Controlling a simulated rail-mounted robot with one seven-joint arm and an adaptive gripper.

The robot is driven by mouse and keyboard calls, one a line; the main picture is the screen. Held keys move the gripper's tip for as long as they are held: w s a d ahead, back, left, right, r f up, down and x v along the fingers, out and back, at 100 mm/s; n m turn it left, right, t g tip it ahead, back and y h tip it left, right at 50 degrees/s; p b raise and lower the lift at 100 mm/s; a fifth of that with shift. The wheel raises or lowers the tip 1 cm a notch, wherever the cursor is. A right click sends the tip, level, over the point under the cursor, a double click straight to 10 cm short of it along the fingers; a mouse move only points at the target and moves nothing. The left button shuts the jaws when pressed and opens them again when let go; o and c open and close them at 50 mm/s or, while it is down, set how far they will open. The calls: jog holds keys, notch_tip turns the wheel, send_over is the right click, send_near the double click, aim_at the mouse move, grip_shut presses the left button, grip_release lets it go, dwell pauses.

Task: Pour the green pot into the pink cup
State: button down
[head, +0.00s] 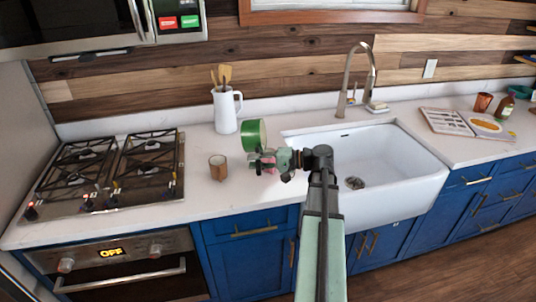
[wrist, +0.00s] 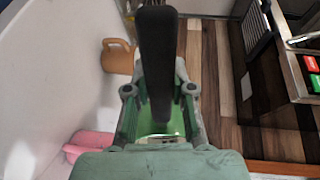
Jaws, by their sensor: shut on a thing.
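The green pot (head: 252,136) is held off the counter, tipped onto its side, just left of the sink. My gripper (head: 264,160) is shut on it, at its near side. In the wrist view a strip of the green pot (wrist: 165,128) shows between my fingers, and a dark bar, apparently its handle, crosses in front. The pink cup (wrist: 88,146) stands on the counter at the lower left of the wrist view, partly cut off by my gripper. In the head view it is mostly hidden behind my gripper, below the pot. Any contents are not visible.
A brown mug (head: 218,167) stands on the counter to the left. A white pitcher (head: 226,112) with wooden utensils is behind the pot. The gas stove (head: 108,175) lies further left, the white sink (head: 410,165) with its faucet (head: 347,85) right.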

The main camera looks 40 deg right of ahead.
jog(key=shift+s+d+r+t+y+b, duration=0.1)
jog(key=shift+s+d+t+y+b, duration=0.15)
jog(key=shift+t+y+b, duration=0.35)
jog(key=shift+s+d+t+y+b, duration=0.2)
jog(key=shift+d+t+y+b, duration=0.15)
jog(key=shift+b, duration=0.4)
dwell(1.3)
